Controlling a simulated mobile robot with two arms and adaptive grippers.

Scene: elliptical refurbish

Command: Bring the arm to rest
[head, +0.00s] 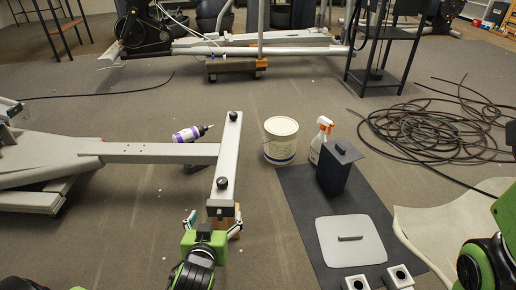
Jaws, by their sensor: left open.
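My left gripper (213,224) is at the lower middle of the head view, with its green body and dark wrist below it. Its two fingers stand apart, one on each side of the near end of a grey metal crossbar (227,160). I cannot tell whether they touch it. A wooden block shows beside the right finger under the bar's end. My right arm shows only as green and black links at the lower right edge; its gripper is out of view.
A drill (187,134), a white bucket (281,140) and a spray bottle (320,138) stand beyond. A dark mat (299,184) holds a dark box (336,170) and a grey plate (350,240). Coiled cable (440,130) lies right.

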